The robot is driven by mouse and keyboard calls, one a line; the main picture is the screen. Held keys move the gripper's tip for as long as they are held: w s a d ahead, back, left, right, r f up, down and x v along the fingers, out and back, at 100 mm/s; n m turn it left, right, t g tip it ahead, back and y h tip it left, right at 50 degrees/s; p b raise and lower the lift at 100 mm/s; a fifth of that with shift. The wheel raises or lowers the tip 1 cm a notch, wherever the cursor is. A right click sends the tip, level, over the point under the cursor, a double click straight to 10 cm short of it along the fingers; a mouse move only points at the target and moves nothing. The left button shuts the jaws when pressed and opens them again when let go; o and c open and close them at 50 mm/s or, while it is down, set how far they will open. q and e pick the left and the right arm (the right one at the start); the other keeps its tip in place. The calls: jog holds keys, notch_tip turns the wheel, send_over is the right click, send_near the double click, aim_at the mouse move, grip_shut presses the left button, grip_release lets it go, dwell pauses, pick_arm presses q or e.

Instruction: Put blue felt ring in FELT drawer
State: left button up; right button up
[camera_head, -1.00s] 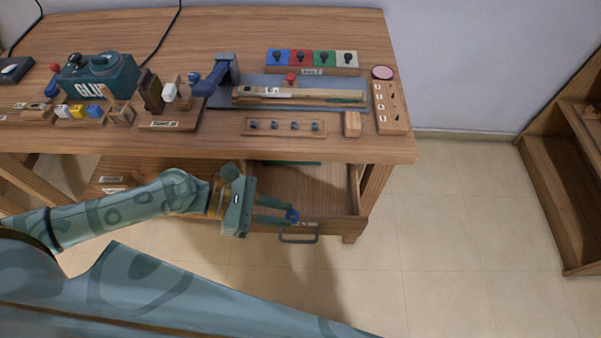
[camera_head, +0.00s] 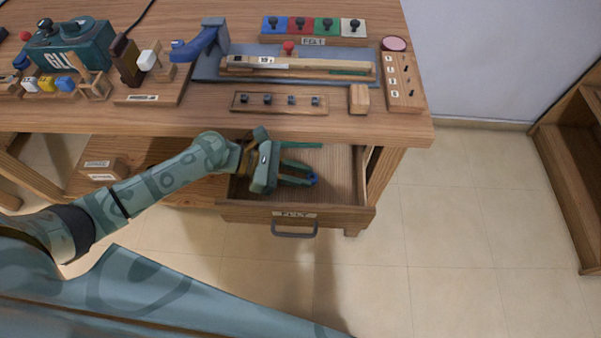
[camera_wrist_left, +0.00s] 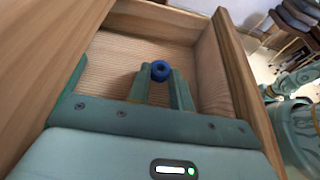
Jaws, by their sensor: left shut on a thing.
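The blue felt ring (camera_head: 312,179) is held between the fingertips of my left gripper (camera_head: 300,174), and it also shows in the left wrist view (camera_wrist_left: 160,71). My left gripper is shut on the ring. Gripper and ring are over the inside of the open drawer (camera_head: 341,182), whose front (camera_head: 252,212) carries a FELT label (camera_head: 295,215) and a dark handle. The drawer floor (camera_wrist_left: 112,68) is bare where it shows. I cannot tell how high the ring is above it. My right gripper is not in view.
The workbench top (camera_head: 180,118) overhangs the back of the drawer. The floor to the right is clear.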

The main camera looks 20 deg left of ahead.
pick_arm(q)
jog(key=shift+r, duration=0.15)
jog(key=shift+f, duration=0.65)
jog(key=o, duration=0.9)
jog(key=shift+o, duration=0.2)
jog(key=shift+r, duration=0.2)
jog(key=shift+s+a+r+p, duration=0.15)
jog(key=shift+a+r+p, duration=0.2)
jog(key=shift+a+r, duration=0.3)
jog(key=p+v, duration=0.1)
jog(key=v, duration=0.9)
jog(key=shift+s+a+p, duration=0.2)
jog(key=shift+a+p, duration=0.1)
jog(key=shift+p, duration=0.05)
jog(key=shift+r, duration=0.1)
